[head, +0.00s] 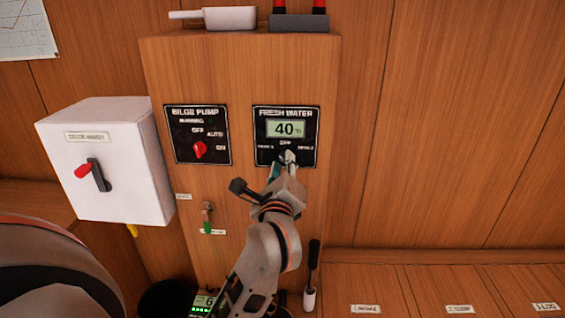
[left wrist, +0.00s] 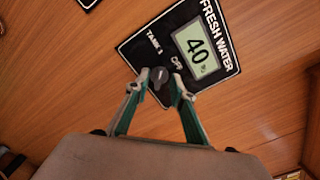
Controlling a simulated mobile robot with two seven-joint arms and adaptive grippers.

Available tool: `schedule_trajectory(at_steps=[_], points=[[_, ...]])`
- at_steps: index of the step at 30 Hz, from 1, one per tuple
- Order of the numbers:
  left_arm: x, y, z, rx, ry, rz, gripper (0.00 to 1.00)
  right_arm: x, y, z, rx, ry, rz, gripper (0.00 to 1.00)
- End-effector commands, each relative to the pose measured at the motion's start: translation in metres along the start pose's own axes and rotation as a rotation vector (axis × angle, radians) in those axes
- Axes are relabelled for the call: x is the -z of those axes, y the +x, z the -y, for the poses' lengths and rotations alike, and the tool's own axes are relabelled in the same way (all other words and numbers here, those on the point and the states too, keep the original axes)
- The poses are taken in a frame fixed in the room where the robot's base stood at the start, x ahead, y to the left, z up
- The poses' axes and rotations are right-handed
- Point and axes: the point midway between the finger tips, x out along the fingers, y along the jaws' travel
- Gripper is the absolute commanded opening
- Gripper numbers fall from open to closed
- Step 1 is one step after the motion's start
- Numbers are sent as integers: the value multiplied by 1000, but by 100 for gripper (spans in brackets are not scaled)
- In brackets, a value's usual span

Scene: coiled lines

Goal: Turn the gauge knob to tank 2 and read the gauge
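The fresh water gauge panel (head: 262,140) is a black plate on the wooden column, with a lit display (head: 286,129) reading 40. The left wrist view shows the same display (left wrist: 197,50), tilted, with the labels TANK 1 and OFF. The small dark gauge knob (left wrist: 160,76) sits below OFF; which label it points at I cannot tell. My left gripper (head: 284,162) is at the panel's lower edge and hides most of the knob in the head view. In the left wrist view its fingers (left wrist: 158,84) stand on either side of the knob, apart, with gaps showing. My right gripper is out of view.
A bilge pump panel (head: 183,148) with a red knob is left of the gauge. A white switch box (head: 108,175) with a red-tipped handle juts out further left. A small valve with a green tip (head: 208,222) is below. The wall to the right is clear.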

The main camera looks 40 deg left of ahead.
Motion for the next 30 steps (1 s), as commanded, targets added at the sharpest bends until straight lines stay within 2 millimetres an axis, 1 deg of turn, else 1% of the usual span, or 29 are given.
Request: schedule_trajectory(at_steps=[1,4,12,13,14,15,16,23,30], points=[[0,5,0,0,1,1,24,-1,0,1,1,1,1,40],[-1,11,0,-1,1,2,24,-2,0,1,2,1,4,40],[0,12,-1,-1,1,1,24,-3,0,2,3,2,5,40],[0,12,-1,-1,1,1,21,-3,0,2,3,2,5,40],[0,12,-1,-1,1,1,13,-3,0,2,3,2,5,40],[0,12,-1,-1,1,1,3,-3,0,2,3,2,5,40],[0,12,-1,-1,1,1,0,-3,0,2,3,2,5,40],[0,12,-1,-1,3,1,0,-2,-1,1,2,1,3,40],[-2,12,1,0,56,1,0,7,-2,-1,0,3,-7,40]])
